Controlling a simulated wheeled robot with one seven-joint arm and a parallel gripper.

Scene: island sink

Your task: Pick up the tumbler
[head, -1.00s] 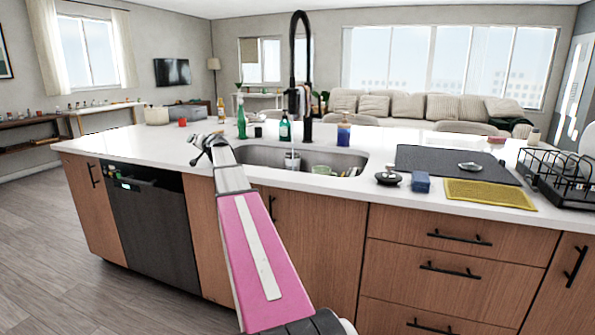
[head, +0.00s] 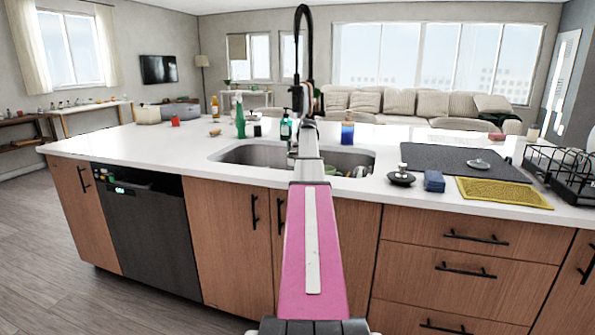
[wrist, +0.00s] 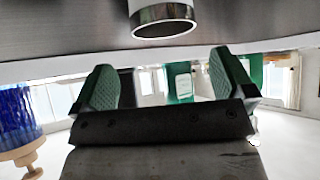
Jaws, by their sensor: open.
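The tumbler (wrist: 165,22) shows at the top of the wrist view, which is upside down. It is pale with a shiny metal rim, stands in the sink (head: 250,154) and its open mouth faces up. In the head view my arm hides it. My gripper (wrist: 165,65) is open and empty, its two green-padded fingers spread. It is apart from the tumbler, over the sink area in the head view, where my arm mostly hides its fingers.
The black faucet (head: 305,60) rises behind my gripper. A dark mat (head: 460,162), a blue sponge (head: 434,181) and a dish rack (head: 565,175) are at right. The left counter is mostly clear.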

